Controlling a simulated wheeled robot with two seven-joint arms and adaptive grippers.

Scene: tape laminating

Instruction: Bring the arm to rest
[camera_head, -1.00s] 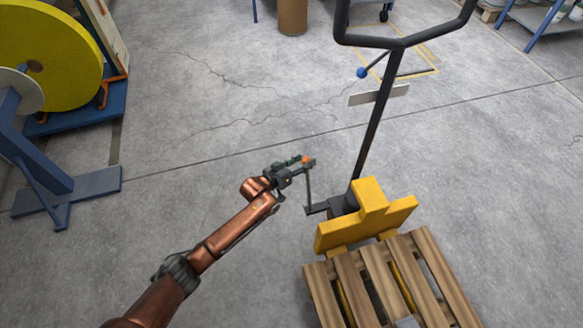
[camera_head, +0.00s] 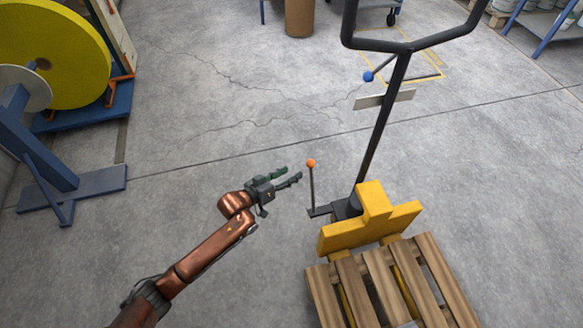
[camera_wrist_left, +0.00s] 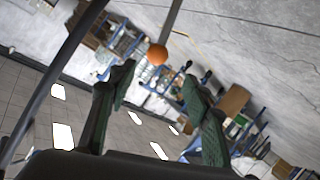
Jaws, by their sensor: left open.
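My left gripper (camera_head: 288,176) is open and empty in the head view, held over the bare floor. It points right, toward a thin upright lever with an orange ball knob (camera_head: 311,163) on a yellow pallet jack (camera_head: 372,219), and there is a clear gap between them. In the left wrist view, the two green-padded fingers of my left gripper (camera_wrist_left: 160,88) stand apart with nothing between them that they touch. The orange knob (camera_wrist_left: 157,54) shows beyond the fingertips. My right gripper is not in view.
A wooden pallet (camera_head: 350,290) sits on the jack. The jack's black handle (camera_head: 385,120) rises to the top edge, with a blue-tipped lever (camera_head: 369,76). A yellow reel (camera_head: 60,55) on a blue stand (camera_head: 55,170) is at left. The grey floor (camera_head: 210,90) between is clear.

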